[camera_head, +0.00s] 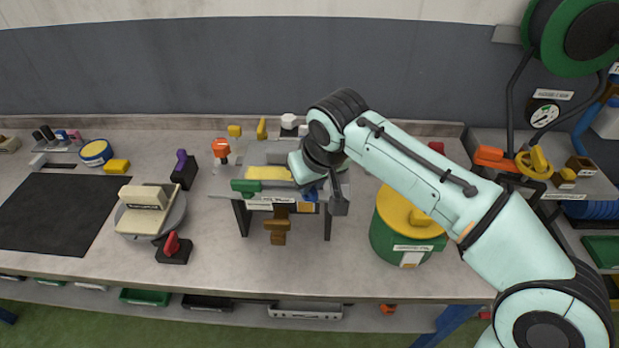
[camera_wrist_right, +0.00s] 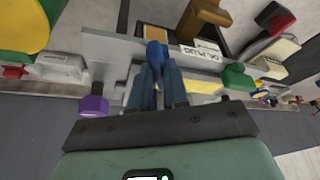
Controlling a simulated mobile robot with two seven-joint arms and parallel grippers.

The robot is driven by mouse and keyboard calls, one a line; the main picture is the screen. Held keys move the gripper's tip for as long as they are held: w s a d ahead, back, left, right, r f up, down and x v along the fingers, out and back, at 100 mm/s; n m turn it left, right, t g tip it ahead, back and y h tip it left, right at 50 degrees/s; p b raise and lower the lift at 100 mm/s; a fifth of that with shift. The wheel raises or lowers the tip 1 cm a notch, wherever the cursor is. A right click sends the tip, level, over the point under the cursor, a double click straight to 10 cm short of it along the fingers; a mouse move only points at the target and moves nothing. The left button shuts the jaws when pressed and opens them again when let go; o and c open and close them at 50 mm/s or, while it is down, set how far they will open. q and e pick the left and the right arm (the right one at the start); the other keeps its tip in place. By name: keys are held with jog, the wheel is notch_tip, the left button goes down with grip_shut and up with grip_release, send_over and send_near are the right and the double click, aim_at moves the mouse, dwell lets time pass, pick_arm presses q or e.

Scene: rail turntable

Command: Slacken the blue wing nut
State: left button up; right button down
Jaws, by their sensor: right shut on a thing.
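The blue wing nut (camera_head: 309,194) is on the front of a grey raised fixture (camera_head: 222,196) on the bench, right of its white label. In the right wrist view the blue wing nut (camera_wrist_right: 155,52) sits between the tips of my right gripper (camera_wrist_right: 157,68), which is shut on it. In the head view my right gripper (camera_head: 322,194) reaches down to the fixture's right end, and my wrist hides part of the fixture. My left gripper is in neither view.
A green knob (camera_head: 245,187) is left on the fixture's front, and a brown block (camera_head: 278,224) hangs below. A green drum with a yellow lid (camera_head: 396,243) stands close to the right, under my forearm.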

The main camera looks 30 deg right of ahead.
jog(key=n+y+p, duration=0.1)
jog(key=n, duration=0.1)
jog(key=n+y+p, duration=0.1)
jog(key=n, duration=0.2)
jog(key=shift+d+f+n+g, duration=0.1)
jog(key=shift+f+n+g, duration=0.05)
jog(key=shift+n+g, duration=0.15)
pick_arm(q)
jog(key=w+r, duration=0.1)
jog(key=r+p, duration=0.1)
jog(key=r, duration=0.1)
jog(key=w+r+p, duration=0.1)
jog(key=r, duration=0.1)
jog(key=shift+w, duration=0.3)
pick_arm(e)
jog(key=n+y, duration=0.1)
jog(key=n, duration=0.1)
jog(key=n+g, duration=0.1)
jog(key=n, duration=0.2)
jog(key=shift+d+f+n+y, duration=0.1)
jog(key=shift+n+y, duration=0.2)
jog(key=shift+y, duration=0.1)
jog(key=shift+g, duration=0.3)
jog(key=c, duration=1.1)
grip_release()
jog(key=shift+w, duration=0.1)
